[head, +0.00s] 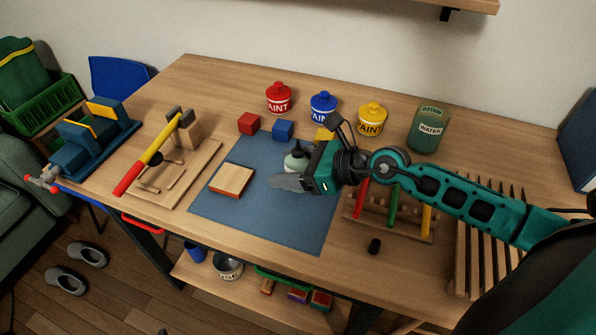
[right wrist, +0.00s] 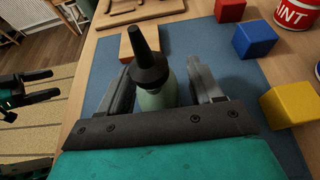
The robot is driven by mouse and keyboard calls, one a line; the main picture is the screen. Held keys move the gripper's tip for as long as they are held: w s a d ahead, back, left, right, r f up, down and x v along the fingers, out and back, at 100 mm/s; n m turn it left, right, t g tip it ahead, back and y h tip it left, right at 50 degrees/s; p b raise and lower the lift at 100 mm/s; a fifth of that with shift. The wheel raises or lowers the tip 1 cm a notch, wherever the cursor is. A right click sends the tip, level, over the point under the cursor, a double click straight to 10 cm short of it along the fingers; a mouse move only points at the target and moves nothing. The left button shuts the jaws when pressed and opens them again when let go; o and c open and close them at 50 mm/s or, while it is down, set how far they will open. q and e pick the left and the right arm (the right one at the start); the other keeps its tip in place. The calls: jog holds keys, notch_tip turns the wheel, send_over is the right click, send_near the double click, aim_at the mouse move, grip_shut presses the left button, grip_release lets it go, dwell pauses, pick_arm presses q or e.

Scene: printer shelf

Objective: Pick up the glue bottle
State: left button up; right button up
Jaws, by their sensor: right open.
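The glue bottle (head: 297,159) has a pale green body and a black pointed nozzle. It stands upright on the blue mat (head: 300,225), partly hidden behind my right gripper in the head view. In the right wrist view the bottle's nozzle and collar (right wrist: 150,70) rise between the two fingers. My right gripper (head: 287,183) is open, with one finger on each side of the bottle (right wrist: 156,98). A gap shows at least on the right finger's side; I cannot tell whether the left finger touches. My left gripper is not in the head view.
A wood-topped block (head: 232,180) lies on the mat. Red (head: 249,123), blue (head: 283,130) and yellow (head: 323,134) cubes are behind the bottle, before the paint pots (head: 323,107). A peg rack (head: 405,212) stands under my right forearm. The mat's front is clear.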

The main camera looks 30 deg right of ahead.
aim_at(289, 157)
jog(key=shift+c, duration=0.2)
jog(key=c, duration=0.7)
jog(key=shift+c, duration=0.2)
jog(key=shift+r, duration=0.1)
jog(key=shift+r, duration=0.5)
notch_tip(289, 157, up, 7)
jog(key=shift+f+p, duration=0.15)
jog(key=shift+p, duration=0.95)
notch_tip(289, 157, up, 12)
